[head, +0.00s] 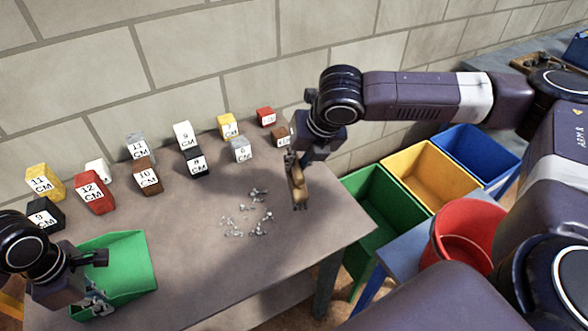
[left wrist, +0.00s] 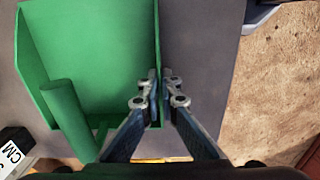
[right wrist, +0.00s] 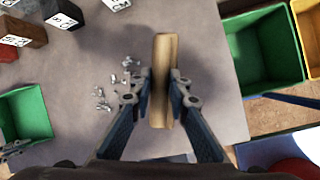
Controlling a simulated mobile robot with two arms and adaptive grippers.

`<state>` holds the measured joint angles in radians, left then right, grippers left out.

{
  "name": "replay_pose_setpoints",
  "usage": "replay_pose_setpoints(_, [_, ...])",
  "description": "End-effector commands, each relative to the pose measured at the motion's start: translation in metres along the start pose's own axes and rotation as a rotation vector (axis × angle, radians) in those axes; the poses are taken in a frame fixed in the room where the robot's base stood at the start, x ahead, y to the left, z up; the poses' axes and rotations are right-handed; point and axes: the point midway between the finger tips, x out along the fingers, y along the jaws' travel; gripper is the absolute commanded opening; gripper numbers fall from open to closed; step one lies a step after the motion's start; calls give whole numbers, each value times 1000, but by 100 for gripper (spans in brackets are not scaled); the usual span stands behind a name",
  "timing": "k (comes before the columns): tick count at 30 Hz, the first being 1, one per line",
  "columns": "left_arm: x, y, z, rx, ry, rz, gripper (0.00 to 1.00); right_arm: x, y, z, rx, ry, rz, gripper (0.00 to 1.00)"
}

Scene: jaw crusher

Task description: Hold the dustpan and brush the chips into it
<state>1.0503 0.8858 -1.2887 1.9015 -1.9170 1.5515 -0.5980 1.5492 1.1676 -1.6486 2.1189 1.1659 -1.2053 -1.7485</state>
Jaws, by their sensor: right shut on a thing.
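The green dustpan (head: 128,258) lies at the near left of the table. Its flat pan and handle fill much of the left wrist view (left wrist: 95,50). My left gripper (head: 95,280) has one finger on each side of the dustpan's side wall, with a very narrow gap in the left wrist view (left wrist: 160,85); whether it grips firmly is unclear. My right gripper (right wrist: 160,88) is shut on the tan wooden brush (head: 297,187), held upright near the table's right edge. Grey chips (head: 250,215) lie scattered on the table between the brush and the dustpan.
Several numbered blocks, such as a red one (head: 94,190) and a brown one (head: 148,178), line the table's back near the wall. Green (head: 375,215), yellow (head: 432,172) and blue (head: 480,152) bins and a red bucket (head: 465,235) stand to the right. The table's front middle is clear.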

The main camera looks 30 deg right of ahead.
Motion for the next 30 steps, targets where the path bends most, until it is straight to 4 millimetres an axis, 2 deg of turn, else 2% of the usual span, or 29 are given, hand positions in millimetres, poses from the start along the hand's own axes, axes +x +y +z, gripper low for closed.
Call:
replay_pose_setpoints(9, [0, 0, 0, 0, 0, 0, 0, -2, -9, 19, -231, 49, 98, 0])
replay_pose_setpoints(17, [0, 0, 0, 0, 0, 1, 0, 0, -11, 21, -292, 63, 120, 0])
replay_pose_setpoints(30, [0, 0, 0, 0, 0, 1, 0, 36, -19, 6, -291, 63, 120, 0])
